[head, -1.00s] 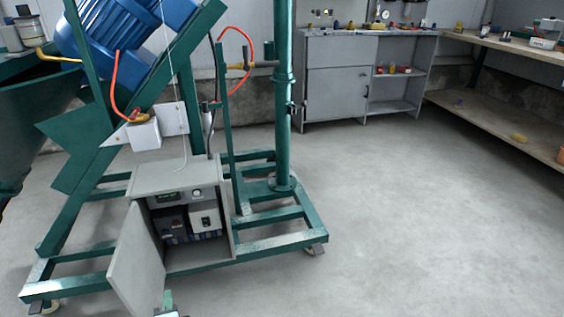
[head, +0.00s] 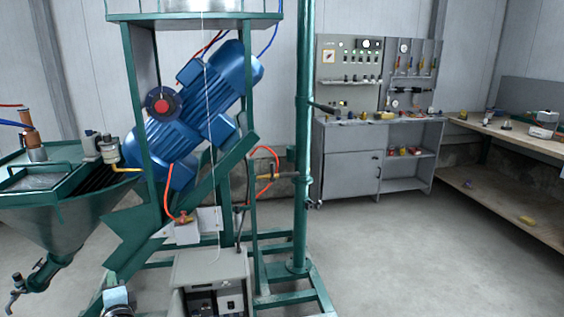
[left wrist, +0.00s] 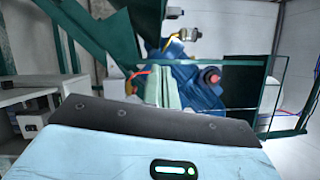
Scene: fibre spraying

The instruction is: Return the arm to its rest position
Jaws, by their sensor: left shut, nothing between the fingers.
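My left gripper (head: 117,297) is at the bottom left of the head view, low in front of the green machine frame. In the left wrist view its pale green fingers (left wrist: 166,90) stand together, shut and empty, against the blue motor in the background. Most of my left arm is outside the head view. My right gripper is in neither view.
The green frame carries a blue motor (head: 193,118) and a grey control cabinet (head: 210,265) close to my left gripper. A green hopper (head: 60,222) stands at the left. A grey workbench (head: 350,160) and wooden shelves (head: 500,190) stand behind. The right floor is clear.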

